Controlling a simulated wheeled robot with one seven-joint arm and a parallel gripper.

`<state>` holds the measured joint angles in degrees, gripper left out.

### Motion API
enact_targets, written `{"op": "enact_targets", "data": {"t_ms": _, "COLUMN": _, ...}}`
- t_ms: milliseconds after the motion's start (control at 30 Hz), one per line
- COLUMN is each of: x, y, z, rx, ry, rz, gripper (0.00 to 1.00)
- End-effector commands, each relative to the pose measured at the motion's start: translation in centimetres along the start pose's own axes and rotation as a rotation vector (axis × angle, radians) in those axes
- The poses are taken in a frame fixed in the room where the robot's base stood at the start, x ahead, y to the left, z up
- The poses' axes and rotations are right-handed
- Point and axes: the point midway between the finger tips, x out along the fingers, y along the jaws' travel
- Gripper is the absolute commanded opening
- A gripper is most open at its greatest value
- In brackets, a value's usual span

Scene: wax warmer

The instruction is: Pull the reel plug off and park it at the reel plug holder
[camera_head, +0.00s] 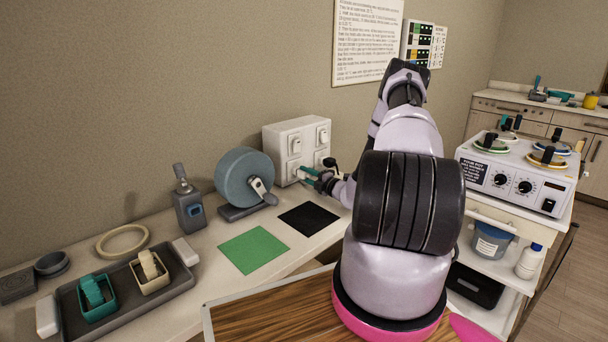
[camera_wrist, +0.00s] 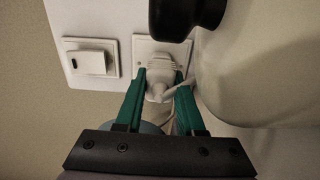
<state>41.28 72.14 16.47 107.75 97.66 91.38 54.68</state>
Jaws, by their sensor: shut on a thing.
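The white reel plug (camera_wrist: 160,66) sits against a socket plate (camera_wrist: 140,47) in the wrist view, its cable trailing to the lower right. My gripper (camera_wrist: 161,80) is shut on it, one green finger on each side. In the head view my gripper (camera_head: 307,174) is at the lower front of the white socket box (camera_head: 287,133), and the plug is too small to make out. The blue-grey reel (camera_head: 241,172) stands left of the box. I cannot tell which thing is the reel plug holder.
A switch plate (camera_wrist: 92,62) is beside the plug's plate. A dark round part (camera_wrist: 185,18) is close to the plug. A black mat (camera_head: 308,218) and a green mat (camera_head: 254,249) lie on the counter. A grey tray (camera_head: 128,312) is at left. A white warmer unit (camera_head: 513,183) stands right.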

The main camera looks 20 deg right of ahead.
Motion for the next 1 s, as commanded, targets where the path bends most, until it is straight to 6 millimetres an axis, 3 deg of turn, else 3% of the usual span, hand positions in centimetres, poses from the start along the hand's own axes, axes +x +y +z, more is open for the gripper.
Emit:
{"op": "enact_targets", "data": {"t_ms": 567, "x": -0.5, "y": 0.0, "z": 0.0, "rx": 0.000, "ry": 0.000, "rz": 0.000, "gripper": 0.00}}
{"op": "enact_targets", "data": {"t_ms": 1000, "x": -2.5, "y": 0.0, "z": 0.1, "rx": 0.000, "ry": -0.001, "rz": 0.000, "gripper": 0.00}}
